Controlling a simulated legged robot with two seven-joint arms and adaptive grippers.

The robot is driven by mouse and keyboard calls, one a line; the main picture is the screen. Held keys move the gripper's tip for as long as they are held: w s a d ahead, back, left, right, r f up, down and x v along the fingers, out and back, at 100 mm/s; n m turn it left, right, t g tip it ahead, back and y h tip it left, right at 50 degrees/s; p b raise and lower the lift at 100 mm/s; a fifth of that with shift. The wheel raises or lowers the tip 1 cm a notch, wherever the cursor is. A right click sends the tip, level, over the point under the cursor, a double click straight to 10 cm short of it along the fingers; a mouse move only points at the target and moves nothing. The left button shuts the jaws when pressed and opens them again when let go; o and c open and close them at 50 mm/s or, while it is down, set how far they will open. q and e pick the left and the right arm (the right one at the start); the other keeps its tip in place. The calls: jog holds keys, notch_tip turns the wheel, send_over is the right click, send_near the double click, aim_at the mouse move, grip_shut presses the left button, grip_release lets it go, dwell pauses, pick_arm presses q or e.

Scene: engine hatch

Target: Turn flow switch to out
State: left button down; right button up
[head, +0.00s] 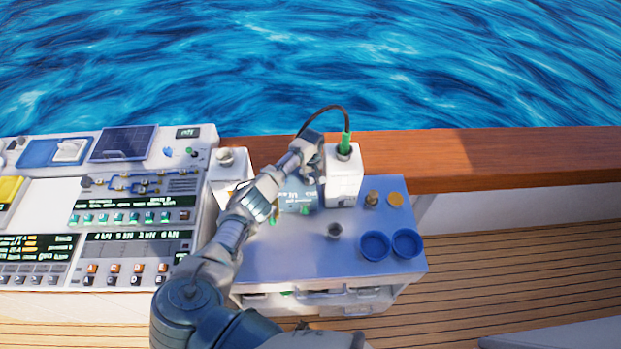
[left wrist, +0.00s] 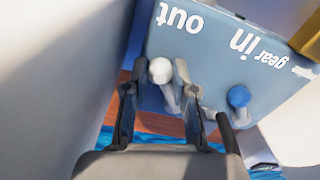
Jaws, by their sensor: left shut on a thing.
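The flow switch (left wrist: 160,71) is a lever with a white round knob on a grey-blue panel (left wrist: 215,60) in the left wrist view. It stands below the "out" end of the printed words "in" and "out". My left gripper (left wrist: 157,78) has its two fingers on either side of this lever and is shut on it. In the head view the left gripper (head: 314,158) reaches over the small panel (head: 298,197) between two white posts, and hides the switch there. My right gripper is not in view.
A blue-knobbed lever (left wrist: 238,96) stands by the "gear" label. A white post (head: 343,183) bears a green plug with a black cable. Blue cups (head: 375,245) and small caps sit on the blue-grey top (head: 290,252). A control console (head: 100,215) stands at left.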

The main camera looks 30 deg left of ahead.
aim_at(312, 179)
pick_arm(q)
jog(key=shift+d, duration=0.15)
jog(key=c, duration=0.9)
grip_release()
jog(key=shift+w, duration=0.1)
notch_tip(312, 179, up, 12)
jog(key=shift+f, duration=0.1)
